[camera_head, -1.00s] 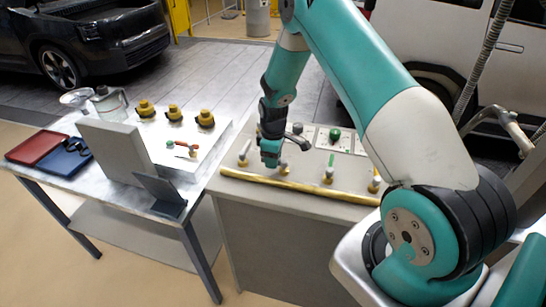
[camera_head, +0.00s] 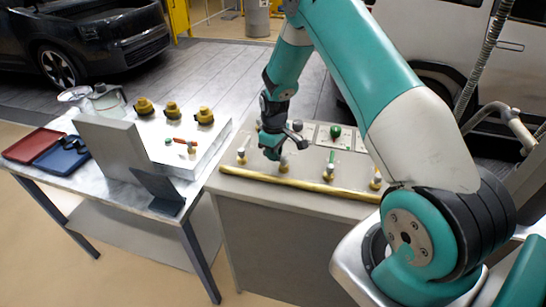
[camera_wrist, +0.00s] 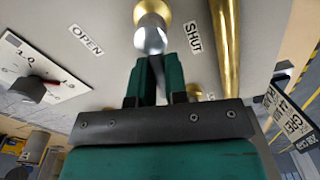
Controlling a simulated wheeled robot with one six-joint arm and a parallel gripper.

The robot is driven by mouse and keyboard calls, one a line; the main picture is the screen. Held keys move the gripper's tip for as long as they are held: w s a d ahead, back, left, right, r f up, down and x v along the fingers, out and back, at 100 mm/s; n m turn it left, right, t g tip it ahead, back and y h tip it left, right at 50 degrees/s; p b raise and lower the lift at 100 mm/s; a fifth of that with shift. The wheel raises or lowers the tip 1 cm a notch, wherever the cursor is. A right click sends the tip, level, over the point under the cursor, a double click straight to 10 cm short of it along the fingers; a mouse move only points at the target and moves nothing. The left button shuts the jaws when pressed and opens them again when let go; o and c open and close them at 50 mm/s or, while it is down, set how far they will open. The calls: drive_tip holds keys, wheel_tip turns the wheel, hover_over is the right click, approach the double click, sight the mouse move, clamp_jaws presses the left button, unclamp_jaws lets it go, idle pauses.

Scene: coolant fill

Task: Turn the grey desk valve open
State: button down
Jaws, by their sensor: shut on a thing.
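The desk valve in my grip shows in the wrist view as a brass base with a silver cap (camera_wrist: 152,40), between the OPEN label (camera_wrist: 86,39) and the SHUT label (camera_wrist: 194,37). My gripper (camera_wrist: 155,68) is shut, its two green fingers close together right beside the cap. They cover most of the lever, so its colour and exact angle are hard to tell. In the head view my gripper (camera_head: 278,153) is low over the sloped desk panel, and the valve's brass base (camera_head: 284,166) shows just beside it.
A white-handled valve (camera_head: 242,155) stands to the left; a green-handled valve (camera_head: 329,171) and an orange-handled valve (camera_head: 376,182) stand to the right. A brass pipe (camera_head: 300,187) runs along the front edge. The side table (camera_head: 105,205) holds trays and a grey upright panel.

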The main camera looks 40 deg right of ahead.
drive_tip(key=m+b, duration=0.1)
drive_tip(key=m, duration=0.1)
drive_tip(key=d+m, duration=0.1)
drive_tip(key=shift+w+d+f+m+b, duration=0.1)
drive_tip(key=shift+w+d+m+b, duration=0.05)
drive_tip(key=shift+m+b, duration=0.25)
drive_tip(key=m, duration=0.1)
drive_tip(key=d+m+b, duration=0.1)
drive_tip(key=m, duration=0.1)
drive_tip(key=shift+m, duration=0.3)
drive_tip(key=m, duration=0.1)
drive_tip(key=m+b, duration=0.1)
drive_tip(key=d+m, duration=0.1)
drive_tip(key=shift+s+m, duration=0.3)
drive_tip(key=shift+s+d+m+b, duration=0.25)
drive_tip(key=shift+m+b, duration=0.1)
drive_tip(key=shift+m, duration=0.65)
drive_tip(key=shift+s+d+m+b, duration=0.15)
drive_tip(key=shift+d+m+b, duration=0.15)
drive_tip(key=shift+m, duration=0.7)
drive_tip(key=c, duration=1.1)
unclamp_jaws()
drive_tip(key=shift+s, duration=0.1)
drive_tip(key=shift+c, duration=0.2)
drive_tip(key=shift+r, duration=0.2)
